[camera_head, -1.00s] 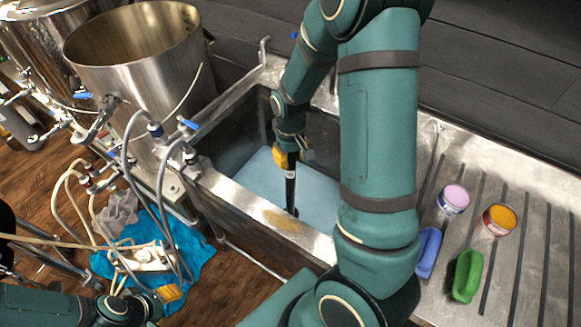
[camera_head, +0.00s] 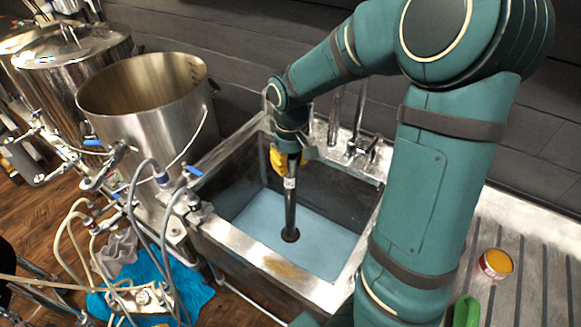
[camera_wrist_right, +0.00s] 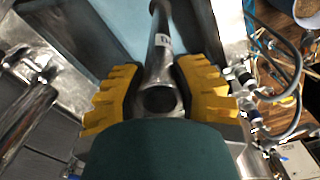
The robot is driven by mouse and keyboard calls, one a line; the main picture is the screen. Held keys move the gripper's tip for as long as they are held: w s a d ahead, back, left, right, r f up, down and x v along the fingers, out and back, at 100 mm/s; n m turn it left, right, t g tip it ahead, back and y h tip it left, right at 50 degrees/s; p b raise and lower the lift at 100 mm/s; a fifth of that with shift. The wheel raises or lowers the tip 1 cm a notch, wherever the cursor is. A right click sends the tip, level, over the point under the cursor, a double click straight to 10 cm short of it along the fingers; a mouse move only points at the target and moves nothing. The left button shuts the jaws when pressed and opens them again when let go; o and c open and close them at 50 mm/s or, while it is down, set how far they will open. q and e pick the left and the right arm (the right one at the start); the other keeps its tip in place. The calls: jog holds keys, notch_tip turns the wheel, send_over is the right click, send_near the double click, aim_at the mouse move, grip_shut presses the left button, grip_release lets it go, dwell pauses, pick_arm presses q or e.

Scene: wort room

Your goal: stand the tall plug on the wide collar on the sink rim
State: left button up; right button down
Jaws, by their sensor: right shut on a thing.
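The tall plug (camera_head: 290,212) is a dark tube with a pale label near its top and a wider foot. My right gripper (camera_head: 288,163) is shut on its upper end and holds it roughly upright over the sink (camera_head: 332,252). In the right wrist view the yellow fingers (camera_wrist_right: 158,82) flank the plug (camera_wrist_right: 160,52), whose near end looks round and hollow. I cannot make out the wide collar; my right arm hides part of the rim. A flat tan patch (camera_head: 286,268) shows on the front rim. Only a yellow bit of my left gripper (camera_head: 161,324) shows at the bottom edge.
A tap (camera_head: 359,140) stands at the sink's back rim. A large open steel pot (camera_head: 165,125) and hoses are on the left. An orange-topped tin (camera_head: 496,264) and a green object (camera_head: 466,311) are on the ribbed drainboard (camera_head: 535,280) at right.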

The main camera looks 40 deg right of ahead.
aim_at(290, 155)
notch_tip(290, 155, up, 3)
jog(key=shift+r+p, duration=0.2)
jog(key=shift+p, duration=0.9)
notch_tip(290, 155, up, 8)
jog(key=p, duration=0.6)
jog(key=shift+f, duration=0.2)
jog(key=shift+r+p, duration=0.6)
jog(key=shift+r, duration=1.95)
jog(key=shift+f, duration=0.1)
